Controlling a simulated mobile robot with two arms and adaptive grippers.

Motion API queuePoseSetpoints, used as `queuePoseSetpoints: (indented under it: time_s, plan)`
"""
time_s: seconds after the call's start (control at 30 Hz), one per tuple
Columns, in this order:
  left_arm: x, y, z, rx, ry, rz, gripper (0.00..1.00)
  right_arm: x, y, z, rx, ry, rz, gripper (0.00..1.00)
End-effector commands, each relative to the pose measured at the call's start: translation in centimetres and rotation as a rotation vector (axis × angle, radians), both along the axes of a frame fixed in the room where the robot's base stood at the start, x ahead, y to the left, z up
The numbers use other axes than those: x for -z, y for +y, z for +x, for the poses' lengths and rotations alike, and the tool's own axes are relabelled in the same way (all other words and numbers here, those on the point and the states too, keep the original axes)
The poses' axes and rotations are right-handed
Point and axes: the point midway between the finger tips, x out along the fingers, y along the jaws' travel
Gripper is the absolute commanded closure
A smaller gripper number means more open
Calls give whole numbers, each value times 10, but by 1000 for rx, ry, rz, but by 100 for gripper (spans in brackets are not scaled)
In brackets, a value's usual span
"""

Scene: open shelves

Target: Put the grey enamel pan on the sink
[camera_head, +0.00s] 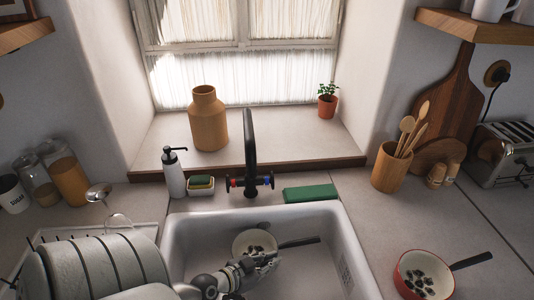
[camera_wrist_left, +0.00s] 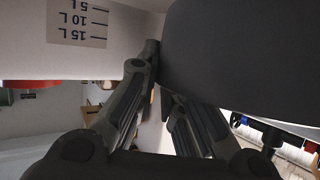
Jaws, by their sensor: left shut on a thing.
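The grey enamel pan (camera_head: 242,240) is over the sink basin in the head view, with a pale inside, dark pieces in it and a dark handle pointing right. The white sink (camera_head: 190,243) is below the window. My left gripper (camera_head: 266,262) is at the near side of the pan and shut on it. In the left wrist view the pan's dark grey outside (camera_wrist_left: 245,60) fills the upper right, beside the fingers (camera_wrist_left: 158,85). I cannot tell whether the pan touches the sink bottom. My right gripper is not in view.
A red pan (camera_head: 408,262) with dark pieces sits on the right counter. A dish rack with plates (camera_head: 95,268) stands left. A wooden utensil pot (camera_head: 391,168) stands right.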

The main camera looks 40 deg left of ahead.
Motion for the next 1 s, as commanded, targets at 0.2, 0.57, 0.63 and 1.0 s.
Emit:
queuePoseSetpoints:
  time_s: [0.2,0.57,0.63,1.0]
  plan:
    - [26,0,3,0,-8,1,100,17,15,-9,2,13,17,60]
    - [66,0,3,1,-8,1,100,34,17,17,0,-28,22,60]
    - [66,0,3,0,-9,0,100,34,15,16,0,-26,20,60]
    - [69,-1,2,1,-4,-2,80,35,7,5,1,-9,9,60]
